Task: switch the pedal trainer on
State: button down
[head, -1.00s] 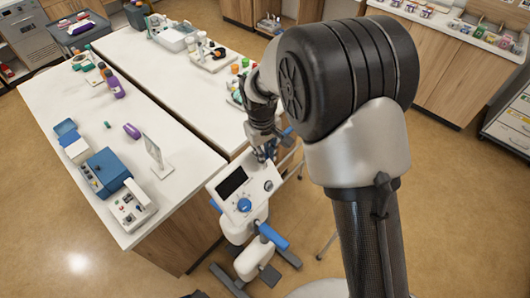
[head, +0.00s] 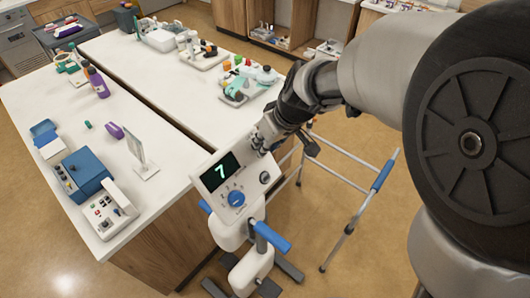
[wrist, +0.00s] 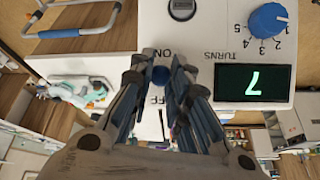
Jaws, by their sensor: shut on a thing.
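The pedal trainer (head: 242,222) stands on the floor at the front end of the white counters, with blue handles. Its white console carries a lit display (head: 220,172) reading a green 7 and a blue dial (head: 236,198). The wrist view shows the lit display (wrist: 252,82), the blue dial (wrist: 268,20) and the labels TURNS, ON and OFF. My gripper (wrist: 160,72) is shut on the small dark round-tipped switch lever (wrist: 160,76) between ON and OFF. The fingers hide part of the OFF label. In the head view my gripper (head: 260,140) is at the console's upper edge.
A walking frame (head: 350,215) stands right of the trainer. The counter (head: 165,170) beside it holds a blue device (head: 82,172), a small stand (head: 140,160) and purple bottles. Open floor lies at the lower left.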

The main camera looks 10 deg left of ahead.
jog(key=shift+s+d+f+t+y+b, duration=0.15)
jog(key=shift+f+t+y+b, duration=0.3)
jog(key=shift+b, duration=1.95)
jog(key=shift+w+d+f+t+y+b, duration=0.1)
jog(key=shift+d+f+t+y+b, duration=0.3)
jog(key=shift+b, duration=1.95)
jog(key=y+b, duration=0.1)
jog(key=b, duration=0.3)
jog(key=shift+s+a, duration=0.1)
jog(key=shift+s, duration=0.05)
jog(key=shift+t+y+b, duration=0.35)
jog(key=shift+y+b, duration=0.3)
jog(key=shift+b, duration=1)
jog(key=c, duration=1.5)
grip_release()
jog(key=shift+s, duration=0.1)
jog(key=v, duration=1.2)
